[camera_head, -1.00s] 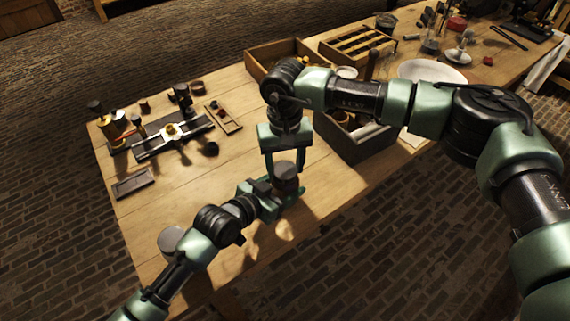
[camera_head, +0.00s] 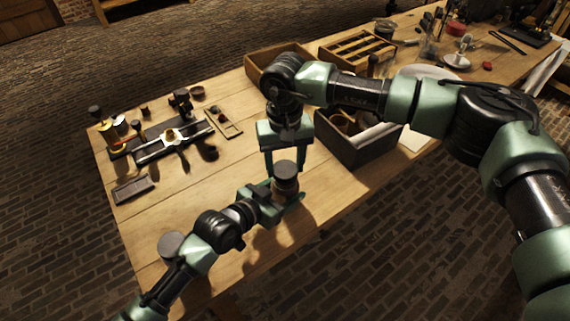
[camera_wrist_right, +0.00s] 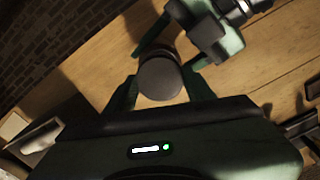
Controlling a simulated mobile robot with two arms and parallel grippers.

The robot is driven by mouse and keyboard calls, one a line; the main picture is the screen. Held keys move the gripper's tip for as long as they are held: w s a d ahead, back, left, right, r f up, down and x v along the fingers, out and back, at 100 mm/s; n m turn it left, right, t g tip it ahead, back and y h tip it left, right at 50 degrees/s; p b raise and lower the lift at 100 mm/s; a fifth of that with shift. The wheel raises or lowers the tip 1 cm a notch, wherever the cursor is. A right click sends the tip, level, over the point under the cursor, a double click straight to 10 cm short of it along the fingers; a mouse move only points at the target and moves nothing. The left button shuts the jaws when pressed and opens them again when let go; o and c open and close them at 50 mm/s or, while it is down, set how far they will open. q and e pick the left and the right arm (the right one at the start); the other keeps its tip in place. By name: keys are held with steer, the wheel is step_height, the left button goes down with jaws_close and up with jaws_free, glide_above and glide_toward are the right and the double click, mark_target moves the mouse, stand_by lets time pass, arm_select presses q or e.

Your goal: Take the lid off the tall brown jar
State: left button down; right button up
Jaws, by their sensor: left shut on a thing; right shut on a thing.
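The tall brown jar (camera_head: 283,199) is near the front edge of the wooden table, with its body mostly hidden by my left gripper. Its round dark grey lid (camera_head: 286,171) faces up and also shows as a disc in the right wrist view (camera_wrist_right: 160,78). My left gripper (camera_head: 284,197) comes in from the lower left and is shut on the jar's body. My right gripper (camera_head: 285,166) points down from above, with one finger on each side of the lid, shut on it. I cannot tell whether there is a gap between lid and jar.
Another grey round top (camera_head: 171,245) stands at the front left beside my left arm. A dark tray with a metal fixture (camera_head: 172,141) and small parts lie at the back left. An open dark box (camera_head: 357,149) stands to the right. The table's middle left is clear.

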mark_target(285, 169)
steer(key=shift+r, duration=0.1)
steer(key=shift+r, duration=1.9)
arm_select(q)
steer(key=shift+c, duration=1.3)
jaws_free()
